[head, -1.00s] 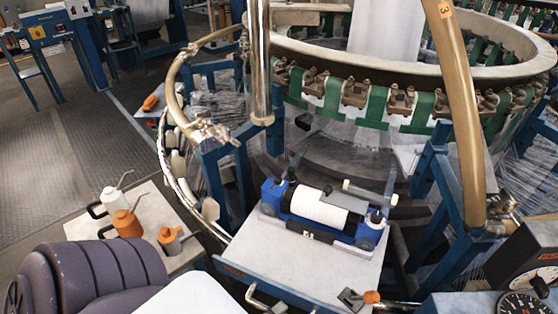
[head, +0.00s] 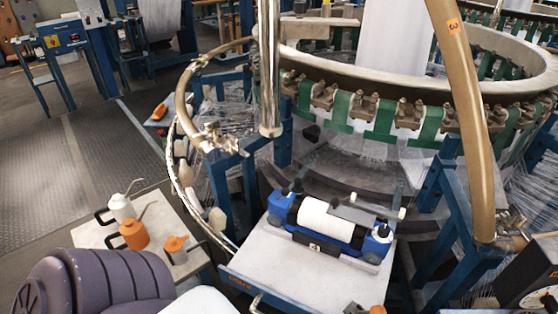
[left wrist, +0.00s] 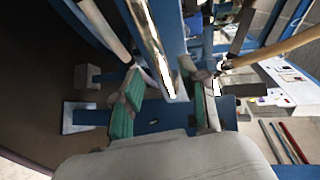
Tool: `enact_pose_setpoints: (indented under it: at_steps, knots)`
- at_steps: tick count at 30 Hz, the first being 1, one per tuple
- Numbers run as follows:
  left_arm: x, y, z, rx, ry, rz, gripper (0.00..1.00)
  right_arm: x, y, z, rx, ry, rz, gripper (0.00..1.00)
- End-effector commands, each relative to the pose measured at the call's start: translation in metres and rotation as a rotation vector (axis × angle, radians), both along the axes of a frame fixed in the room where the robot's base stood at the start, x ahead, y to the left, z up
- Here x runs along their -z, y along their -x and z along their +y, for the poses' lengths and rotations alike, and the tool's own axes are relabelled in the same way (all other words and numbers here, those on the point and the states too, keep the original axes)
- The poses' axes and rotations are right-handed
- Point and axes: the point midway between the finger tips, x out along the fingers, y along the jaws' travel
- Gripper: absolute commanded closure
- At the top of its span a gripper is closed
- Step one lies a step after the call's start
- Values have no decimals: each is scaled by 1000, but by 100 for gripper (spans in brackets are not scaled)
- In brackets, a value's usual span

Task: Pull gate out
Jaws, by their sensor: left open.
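I cannot pick out for certain which part is the gate. A curved brass-coloured tube (head: 182,98) ends in a metal fitting (head: 216,138) at the left of the loom. A polished upright bar (head: 269,75) stands beside it. My left gripper (left wrist: 167,105) shows in the left wrist view as two green-padded fingers spread apart, with nothing seen gripped. A shiny bar (left wrist: 152,42) shows beyond the fingers, and I cannot tell how far off.
The round loom ring (head: 420,90) fills the upper right. A blue shuttle with a white roll (head: 326,218) sits on a grey table (head: 300,270) in front. Another table at left holds a white can (head: 121,208) and orange cans (head: 134,234). Open floor (head: 75,160) lies at left.

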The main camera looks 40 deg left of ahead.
Motion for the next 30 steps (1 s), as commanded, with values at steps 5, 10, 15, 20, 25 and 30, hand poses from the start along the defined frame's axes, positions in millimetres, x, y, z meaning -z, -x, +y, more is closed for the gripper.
enact_pose_setpoints:
  at_steps: [5,10,15,20,25,30]
  knots:
    - [-6,41,4,-1,-1,6,57,0,0,1,1,-1,0,42]
    - [-12,69,6,-1,-2,5,57,0,0,1,1,-1,0,42]
    - [-14,82,7,-1,0,3,57,0,0,1,1,-1,0,42]
    - [-15,84,7,-1,0,2,57,0,0,1,1,-1,0,42]
    - [-15,84,7,-1,0,2,57,0,0,1,1,-1,0,42]
    - [-15,84,7,-1,0,2,57,0,0,1,1,-1,0,42]
